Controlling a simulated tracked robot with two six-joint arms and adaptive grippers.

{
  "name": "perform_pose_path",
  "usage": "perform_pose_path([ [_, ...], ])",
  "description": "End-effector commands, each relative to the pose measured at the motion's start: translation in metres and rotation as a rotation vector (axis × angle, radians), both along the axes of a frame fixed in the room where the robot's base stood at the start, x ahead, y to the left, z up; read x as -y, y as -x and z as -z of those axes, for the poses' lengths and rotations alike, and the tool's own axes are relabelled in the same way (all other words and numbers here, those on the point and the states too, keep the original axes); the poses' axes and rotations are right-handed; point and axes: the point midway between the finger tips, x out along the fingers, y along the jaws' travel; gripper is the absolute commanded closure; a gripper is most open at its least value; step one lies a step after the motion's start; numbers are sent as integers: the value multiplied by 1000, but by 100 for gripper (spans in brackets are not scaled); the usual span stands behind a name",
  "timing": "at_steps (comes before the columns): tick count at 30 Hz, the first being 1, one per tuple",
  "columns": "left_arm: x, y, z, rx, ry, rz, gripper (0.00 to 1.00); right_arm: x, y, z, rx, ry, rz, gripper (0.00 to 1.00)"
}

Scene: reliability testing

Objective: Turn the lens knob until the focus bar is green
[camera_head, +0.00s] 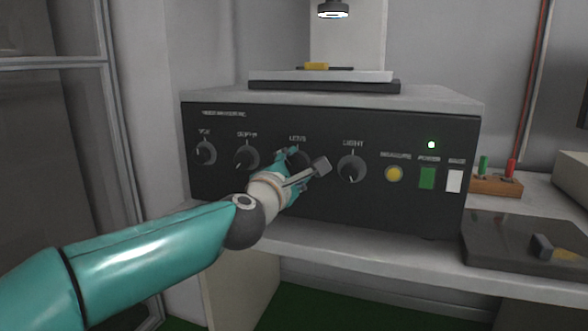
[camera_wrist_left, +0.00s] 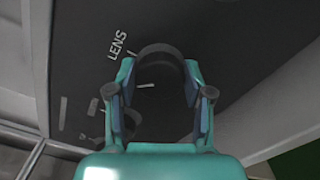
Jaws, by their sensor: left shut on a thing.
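The dark lens knob (camera_wrist_left: 163,90) is on the black front panel (camera_head: 400,215), under the "LENS" label, third in the row of knobs. My left gripper (camera_head: 298,163) is at this knob and mostly hides it in the head view. In the left wrist view, the gripper's two fingers (camera_wrist_left: 160,76) are on either side of the knob and shut on it. A white mark shows on the knob, slanted relative to the label. No focus bar shows in either view. My right gripper is not in view.
Other knobs flank the lens knob: the light knob (camera_head: 351,169) to the right, the depth knob (camera_head: 246,158) to the left. A yellow button (camera_head: 394,174), a green switch (camera_head: 427,178) and a white switch (camera_head: 454,181) are further right. A dark tablet-like slab (camera_head: 510,250) lies on the bench.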

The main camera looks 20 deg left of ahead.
Motion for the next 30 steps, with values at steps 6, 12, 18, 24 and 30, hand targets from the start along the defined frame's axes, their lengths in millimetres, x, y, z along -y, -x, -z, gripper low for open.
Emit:
perform_pose_path([
  [6,-2,-1,8,-13,1,-5,42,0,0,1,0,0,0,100],
  [12,-1,-1,5,-8,-1,-2,24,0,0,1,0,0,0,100],
  [18,0,0,3,-5,-2,-1,24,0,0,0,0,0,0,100],
  [24,0,11,1,-3,-2,1,24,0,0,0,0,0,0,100],
  [30,-2,45,1,-2,-1,1,24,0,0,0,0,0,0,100],
])
